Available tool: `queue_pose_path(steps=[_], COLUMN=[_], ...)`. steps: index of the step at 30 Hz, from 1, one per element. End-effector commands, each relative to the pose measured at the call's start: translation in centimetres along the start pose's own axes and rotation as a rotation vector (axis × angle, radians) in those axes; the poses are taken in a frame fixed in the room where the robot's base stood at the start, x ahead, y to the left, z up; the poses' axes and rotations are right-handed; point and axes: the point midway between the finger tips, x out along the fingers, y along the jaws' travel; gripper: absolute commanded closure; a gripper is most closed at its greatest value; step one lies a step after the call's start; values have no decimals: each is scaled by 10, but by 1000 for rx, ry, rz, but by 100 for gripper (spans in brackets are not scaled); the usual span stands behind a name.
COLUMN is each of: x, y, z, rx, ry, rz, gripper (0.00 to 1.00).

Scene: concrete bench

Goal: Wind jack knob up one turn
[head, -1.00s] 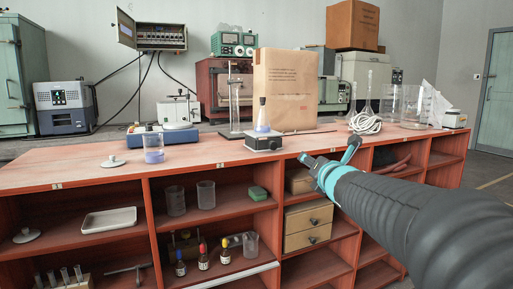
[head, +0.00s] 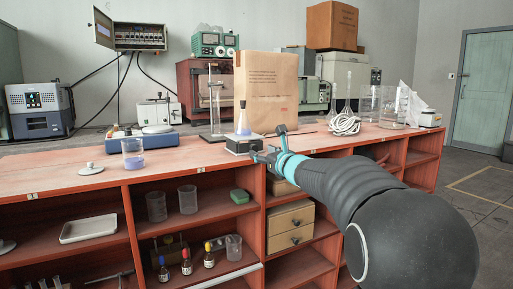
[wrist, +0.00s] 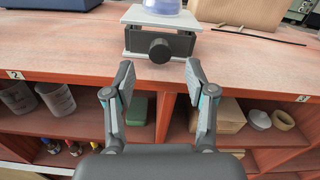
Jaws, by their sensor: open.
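The lab jack (head: 243,145) stands near the front edge of the bench top, with a conical flask (head: 242,122) of bluish liquid on its plate. In the wrist view the jack (wrist: 180,44) shows its light top plate and dark body. Its round black knob (wrist: 160,51) faces me, at the middle of the front side. My gripper (wrist: 159,82) is open and empty, its two fingers spread below and in front of the knob, apart from it. In the head view my gripper (head: 274,143) is just right of the jack; the knob cannot be made out there.
A metal stand (head: 214,110) is left of the jack and a brown paper bag (head: 266,90) is behind it. A beaker of blue liquid (head: 133,153) stands further left. Shelves with beakers and bottles are below.

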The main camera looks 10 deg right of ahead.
Motion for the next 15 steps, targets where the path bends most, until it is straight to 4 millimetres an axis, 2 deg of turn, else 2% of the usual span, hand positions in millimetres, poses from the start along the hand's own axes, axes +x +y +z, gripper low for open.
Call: queue_pose_path(steps=[1,6,15], x=[10,34,52], y=[0,0,0], z=[1,1,0], rx=[2,1,1], ry=[2,1,1], rz=[1,1,-1], gripper=[44,44,44])
